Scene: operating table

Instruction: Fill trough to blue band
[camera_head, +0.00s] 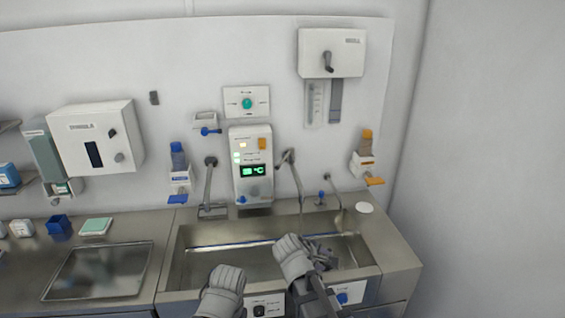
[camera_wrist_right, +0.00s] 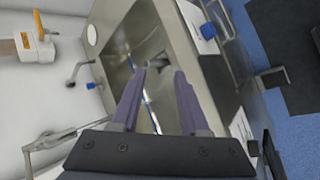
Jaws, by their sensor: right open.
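The steel trough (camera_head: 205,268) is set into the counter. A blue band (camera_head: 235,245) runs along its inner back wall. I cannot tell a water level inside. A tap spout (camera_head: 292,175) hangs over it, and a control panel (camera_head: 251,170) with a lit green display stands behind it. My right gripper (camera_wrist_right: 162,74) is open and empty over the trough's right part, its fingers pointing into the basin (camera_wrist_right: 122,58). In the head view my right arm covers part of the trough's front. My left arm shows at the bottom; its fingers are not visible.
A blue knob (camera_head: 321,197) and small spout stand at the trough's back right, beside a white round disc (camera_head: 364,207). Dispensers with blue (camera_head: 179,172) and orange (camera_head: 365,155) levers hang on the wall. A steel tray (camera_head: 100,270) lies on the left counter.

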